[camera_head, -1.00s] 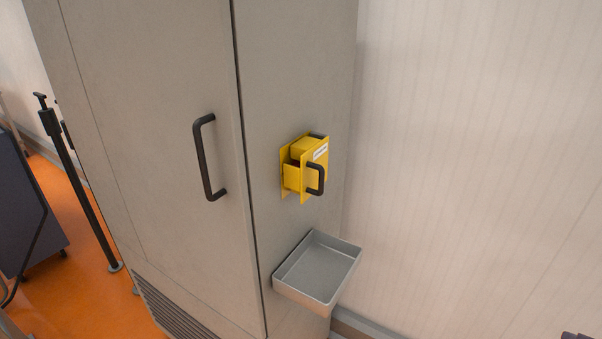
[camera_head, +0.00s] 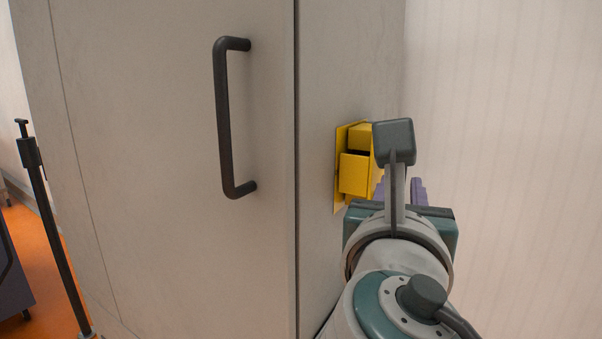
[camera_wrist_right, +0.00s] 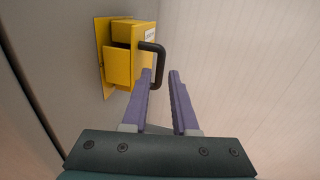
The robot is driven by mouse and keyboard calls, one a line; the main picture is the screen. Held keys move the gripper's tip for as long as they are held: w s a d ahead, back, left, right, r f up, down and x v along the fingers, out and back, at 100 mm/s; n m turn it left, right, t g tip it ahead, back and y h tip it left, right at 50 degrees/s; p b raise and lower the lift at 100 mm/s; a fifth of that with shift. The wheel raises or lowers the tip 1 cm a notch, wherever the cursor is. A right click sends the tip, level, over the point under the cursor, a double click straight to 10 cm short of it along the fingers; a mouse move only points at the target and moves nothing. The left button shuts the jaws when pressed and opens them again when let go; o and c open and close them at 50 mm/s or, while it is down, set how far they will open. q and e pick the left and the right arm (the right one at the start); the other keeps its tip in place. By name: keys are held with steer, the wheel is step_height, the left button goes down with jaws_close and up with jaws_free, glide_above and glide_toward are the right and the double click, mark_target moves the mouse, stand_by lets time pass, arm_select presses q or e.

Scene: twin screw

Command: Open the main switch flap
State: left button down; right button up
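The yellow main switch box (camera_head: 354,174) is on the cabinet's narrow side, partly hidden behind my right arm in the head view. In the right wrist view, the box (camera_wrist_right: 117,67) shows a yellow flap with a white label and a black bar handle (camera_wrist_right: 160,62). My right gripper (camera_wrist_right: 161,73) has its two purple fingers apart, with the handle's bar seen between the fingertip lines. I cannot tell how deep the handle sits between them. In the head view, the right gripper (camera_head: 399,187) is mostly hidden by its own wrist. My left gripper is out of view.
A tall grey cabinet door with a black handle (camera_head: 225,118) stands left of the switch. A pale wall (camera_head: 510,150) is on the right, with clear space before it. A black post (camera_head: 50,230) stands at the far left.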

steer(key=x, duration=0.4)
steer(key=shift+w+d, duration=0.1)
steer(key=shift+w, duration=0.3)
steer(key=shift+c, duration=0.4)
jaws_close()
stand_by(0.6)
